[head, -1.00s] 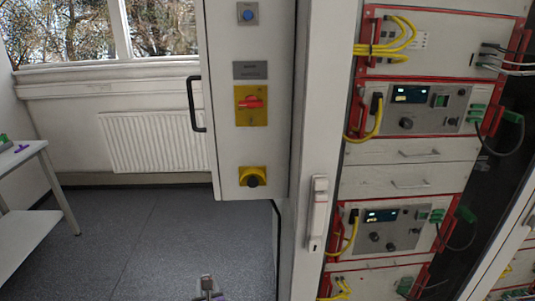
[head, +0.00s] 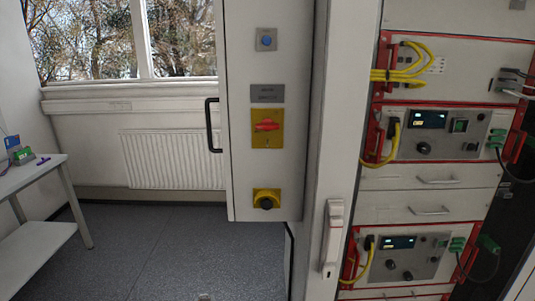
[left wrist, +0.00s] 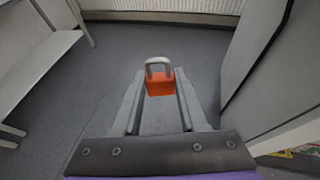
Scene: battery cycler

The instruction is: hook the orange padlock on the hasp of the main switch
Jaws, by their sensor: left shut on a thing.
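The orange padlock (left wrist: 159,83) is in the left wrist view, with its grey shackle pointing up and away from my gripper. My left gripper (left wrist: 158,92) is shut on the padlock's body, which sits between the fingertips. In the head view only a small sliver at the bottom edge may be this gripper, and the padlock does not show there. The main switch (head: 267,126), a red handle on a yellow plate, is on the narrow grey cabinet panel. Its hasp is too small to make out. My right gripper is not in view.
Below the switch is a black knob on a yellow base (head: 266,200); above is a blue button (head: 266,39). A black handle (head: 213,125) sticks out on the panel's left. A rack of devices (head: 430,130) stands right, a white table (head: 62,165) left. The floor between is clear.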

